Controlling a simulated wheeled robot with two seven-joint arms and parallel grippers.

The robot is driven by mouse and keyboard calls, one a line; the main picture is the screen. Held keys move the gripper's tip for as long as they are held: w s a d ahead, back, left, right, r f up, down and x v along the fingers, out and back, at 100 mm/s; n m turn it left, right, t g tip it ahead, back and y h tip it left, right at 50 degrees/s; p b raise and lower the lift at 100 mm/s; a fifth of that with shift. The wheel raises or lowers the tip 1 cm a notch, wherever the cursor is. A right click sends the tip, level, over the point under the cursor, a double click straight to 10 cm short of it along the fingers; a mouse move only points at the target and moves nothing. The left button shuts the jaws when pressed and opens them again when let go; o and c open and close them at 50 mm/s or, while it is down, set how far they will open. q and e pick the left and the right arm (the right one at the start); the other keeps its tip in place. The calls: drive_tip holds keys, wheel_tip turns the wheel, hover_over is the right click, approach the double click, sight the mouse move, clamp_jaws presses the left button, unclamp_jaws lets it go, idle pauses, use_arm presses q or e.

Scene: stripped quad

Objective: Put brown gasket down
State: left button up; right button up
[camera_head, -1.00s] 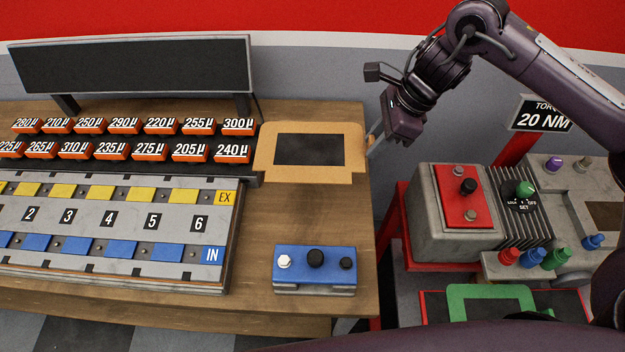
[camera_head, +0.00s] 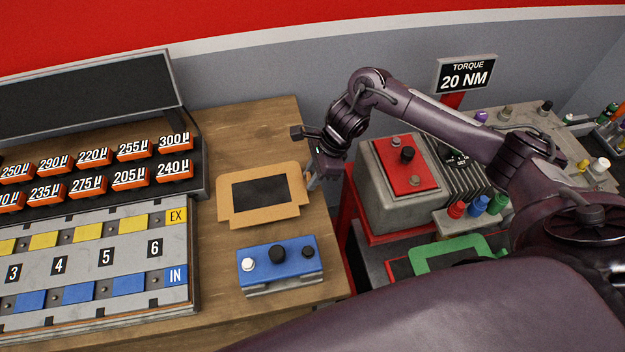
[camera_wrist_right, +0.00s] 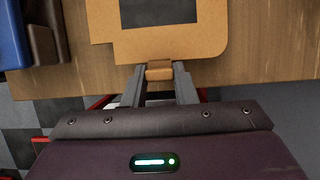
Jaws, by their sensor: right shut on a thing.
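The brown gasket (camera_head: 228,207) is a flat tan frame with a dark rectangle showing through its opening. It lies over the wooden bench top near the right edge; I cannot tell whether it touches the wood. My right gripper (camera_head: 312,181) is at the gasket's right side. In the right wrist view my right gripper (camera_wrist_right: 160,72) is shut on a small tab at the near edge of the gasket (camera_wrist_right: 190,46). My left gripper is not in view.
A blue block with knobs (camera_head: 250,273) sits in front of the gasket. A numbered panel (camera_head: 130,255) and orange labelled blocks (camera_head: 175,170) lie to the left. A grey box with a red top (camera_head: 390,172) and a green frame (camera_head: 430,257) are right of the bench.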

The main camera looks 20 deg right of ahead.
wheel_tip(320, 180, down, 3)
drive_tip(key=shift+r+p, duration=0.15)
drive_tip(key=shift+p, duration=0.2)
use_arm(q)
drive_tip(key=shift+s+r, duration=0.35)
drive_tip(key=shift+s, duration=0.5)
use_arm(e)
drive_tip(key=shift+f, duration=0.4)
drive_tip(key=o, duration=1)
use_arm(q)
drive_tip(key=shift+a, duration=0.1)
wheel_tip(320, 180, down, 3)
drive_tip(key=b, duration=0.2)
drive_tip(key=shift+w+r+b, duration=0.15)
drive_tip(key=shift+b, duration=0.25)
use_arm(e)
drive_tip(key=v, duration=1.2)
drive_tip(key=shift+a+r, duration=0.1)
